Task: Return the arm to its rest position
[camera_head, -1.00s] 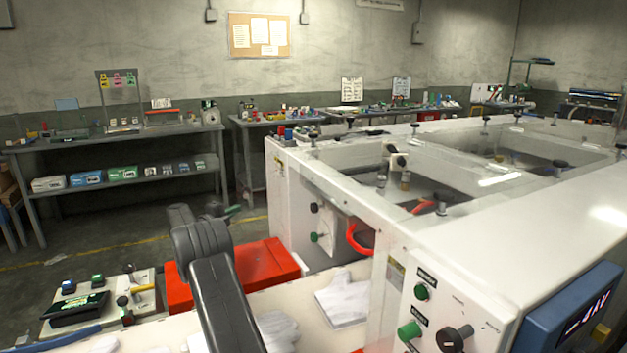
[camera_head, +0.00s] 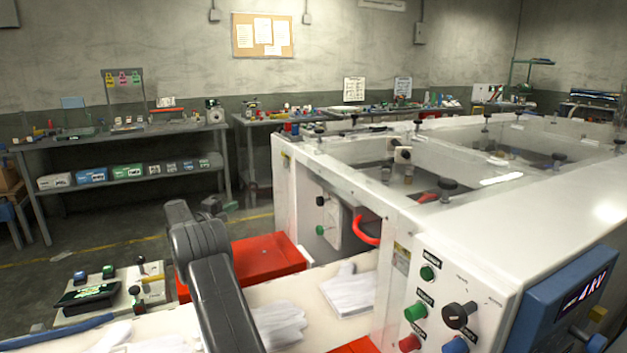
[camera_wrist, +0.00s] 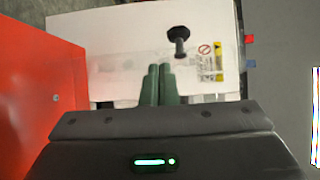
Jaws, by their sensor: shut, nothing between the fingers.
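My gripper (camera_wrist: 158,84) shows in the wrist view with its two dark green fingers side by side and touching, shut and empty. Beyond the fingertips is a white surface with a black knob (camera_wrist: 179,36) and a yellow warning label (camera_wrist: 217,62). In the head view my dark grey arm rises from the bottom, left of centre, bent at the elbow. My gripper is hidden there.
A white machine (camera_head: 540,190) with black knobs fills the right. A red box (camera_head: 262,262) is close beside my arm; a red surface (camera_wrist: 35,90) fills the wrist view's left. White gloves (camera_head: 352,290) lie on a pale surface. Benches (camera_head: 120,133) line the back wall.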

